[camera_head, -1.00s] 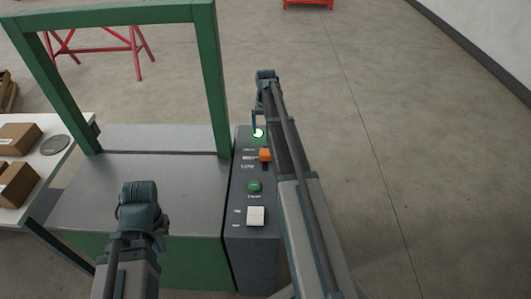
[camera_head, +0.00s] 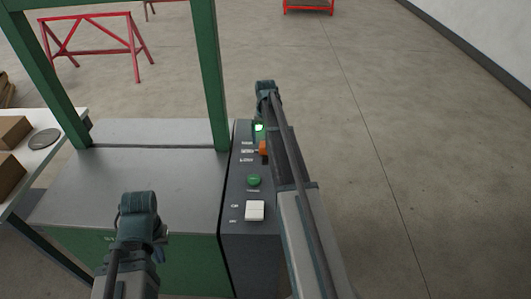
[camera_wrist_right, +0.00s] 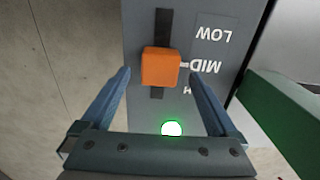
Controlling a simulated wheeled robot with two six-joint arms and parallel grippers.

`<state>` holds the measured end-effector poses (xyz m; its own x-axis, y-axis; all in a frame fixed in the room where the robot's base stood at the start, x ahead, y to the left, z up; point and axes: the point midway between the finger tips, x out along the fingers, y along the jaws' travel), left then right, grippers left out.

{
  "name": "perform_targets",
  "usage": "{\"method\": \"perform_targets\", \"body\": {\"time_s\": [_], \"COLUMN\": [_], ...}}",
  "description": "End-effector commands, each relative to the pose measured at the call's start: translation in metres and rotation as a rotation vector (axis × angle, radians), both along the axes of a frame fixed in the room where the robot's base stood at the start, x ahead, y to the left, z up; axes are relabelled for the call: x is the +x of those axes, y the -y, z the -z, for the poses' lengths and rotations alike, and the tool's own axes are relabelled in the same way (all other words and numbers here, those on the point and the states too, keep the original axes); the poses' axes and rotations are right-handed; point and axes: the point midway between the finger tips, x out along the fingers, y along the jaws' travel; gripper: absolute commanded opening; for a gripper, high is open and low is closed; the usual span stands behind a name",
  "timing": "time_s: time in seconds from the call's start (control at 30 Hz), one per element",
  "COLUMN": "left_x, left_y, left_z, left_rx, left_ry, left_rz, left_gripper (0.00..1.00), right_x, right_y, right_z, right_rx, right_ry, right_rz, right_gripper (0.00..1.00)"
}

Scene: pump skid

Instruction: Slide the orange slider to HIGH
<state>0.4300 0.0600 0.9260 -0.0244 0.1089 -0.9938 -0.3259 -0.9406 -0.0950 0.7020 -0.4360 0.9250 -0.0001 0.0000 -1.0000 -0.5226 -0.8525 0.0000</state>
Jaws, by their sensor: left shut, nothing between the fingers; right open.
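The orange slider (camera_head: 263,148) sits on the dark control panel (camera_head: 240,190), partly covered by my right arm in the head view. In the right wrist view the orange slider (camera_wrist_right: 160,67) stands in a dark slot beside the MID label (camera_wrist_right: 204,67). LOW (camera_wrist_right: 213,34) is at the top of that view; the HIGH label, below MID, is mostly hidden by a finger. My right gripper (camera_wrist_right: 160,80) is open, with its fingers on either side of the slider and gaps showing. My left gripper (camera_head: 138,208) is shut and empty over the grey skid top; its fingertips are not clearly visible.
A lit green lamp (camera_wrist_right: 171,129) is just past the slot's HIGH end. A green button (camera_head: 254,181) and a white switch (camera_head: 254,210) are nearer on the panel. A green frame (camera_head: 208,75) rises to the left. The floor to the right is clear.

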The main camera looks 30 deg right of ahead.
Motion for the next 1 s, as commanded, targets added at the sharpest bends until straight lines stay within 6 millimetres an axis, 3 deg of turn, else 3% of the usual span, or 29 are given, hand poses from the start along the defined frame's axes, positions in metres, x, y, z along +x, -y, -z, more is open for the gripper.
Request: {"method": "perform_targets", "body": {"time_s": [0.03,0.2,0.63,1.0], "left_x": [0.0,0.0,0.0,0.0], "left_y": [0.0,0.0,0.0,0.0], "left_z": [0.015,0.034,0.039,0.039], "left_rx": [0.0,0.0,0.0,0.0], "left_ry": [0.0,0.0,0.0,0.0], "left_rz": [0.0,0.0,0.0,0.0], "left_gripper": [0.0,0.0,0.0,0.0], "right_x": [0.0,0.0,0.0,0.0], "right_y": [0.0,0.0,0.0,0.0], "right_z": [0.015,0.034,0.039,0.039], "right_rx": [0.0,0.0,0.0,0.0], "right_ry": [0.0,0.0,0.0,0.0], "right_rz": [0.0,0.0,0.0,0.0], "right_gripper": [0.95,0.95,0.95,0.28]}}
